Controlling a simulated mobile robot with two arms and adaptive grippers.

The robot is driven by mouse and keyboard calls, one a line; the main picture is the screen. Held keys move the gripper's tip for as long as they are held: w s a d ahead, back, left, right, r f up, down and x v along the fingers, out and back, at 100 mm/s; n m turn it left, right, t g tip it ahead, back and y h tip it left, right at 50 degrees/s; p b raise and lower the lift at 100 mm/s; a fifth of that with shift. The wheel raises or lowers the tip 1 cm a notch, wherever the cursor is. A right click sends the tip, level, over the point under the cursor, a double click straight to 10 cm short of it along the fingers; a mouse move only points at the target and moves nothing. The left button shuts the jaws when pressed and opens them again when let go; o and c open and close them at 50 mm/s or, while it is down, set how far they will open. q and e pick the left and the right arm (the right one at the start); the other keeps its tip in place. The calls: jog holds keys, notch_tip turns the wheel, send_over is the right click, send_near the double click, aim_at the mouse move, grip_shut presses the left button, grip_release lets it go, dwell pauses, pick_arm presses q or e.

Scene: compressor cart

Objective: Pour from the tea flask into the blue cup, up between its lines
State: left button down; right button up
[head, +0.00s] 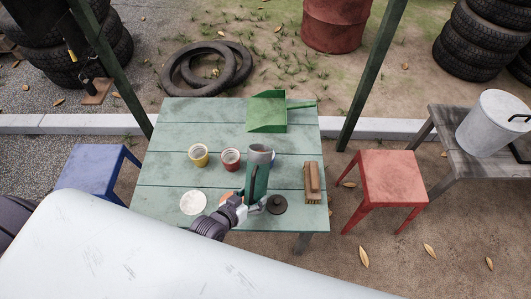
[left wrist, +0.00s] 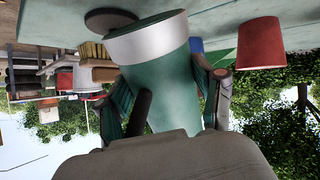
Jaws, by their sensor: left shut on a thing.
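The green tea flask (head: 257,182) stands roughly upright over the front of the green table. A pale metal band shows near its lower end in the left wrist view (left wrist: 155,40). My left gripper (head: 252,203) is shut around the flask's body. I cannot tell whether its base touches the table. A small blue patch (left wrist: 196,44) beside the flask may be the blue cup, mostly hidden. Its lines and level are not visible. My right gripper is not in view.
A yellow cup (head: 198,156) and a red cup (head: 230,160) stand left of the flask. A dark disc (head: 276,204) lies right of it, near a brush (head: 313,184). A white disc (head: 193,203) lies front left. A green dustpan (head: 267,112) lies at the back.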

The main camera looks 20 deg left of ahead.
pick_arm(q)
jog(key=shift+s+r+g+p, duration=0.1)
jog(key=shift+r+g+p, duration=0.05)
jog(key=shift+g+p, duration=0.5)
jog(key=shift+s+r+g+p, duration=0.1)
jog(key=shift+g+p, duration=0.35)
jog(key=shift+p, duration=0.4)
dwell(0.7)
jog(key=shift+s+d+f+n+g+p, duration=0.1)
jog(key=shift+s+n+g+p, duration=0.15)
jog(key=shift+g+p, duration=0.3)
jog(key=shift+s+f+n+g+p, duration=0.1)
jog(key=shift+s+n+g+p, duration=0.2)
jog(key=shift+g, duration=0.35)
dwell(1.8)
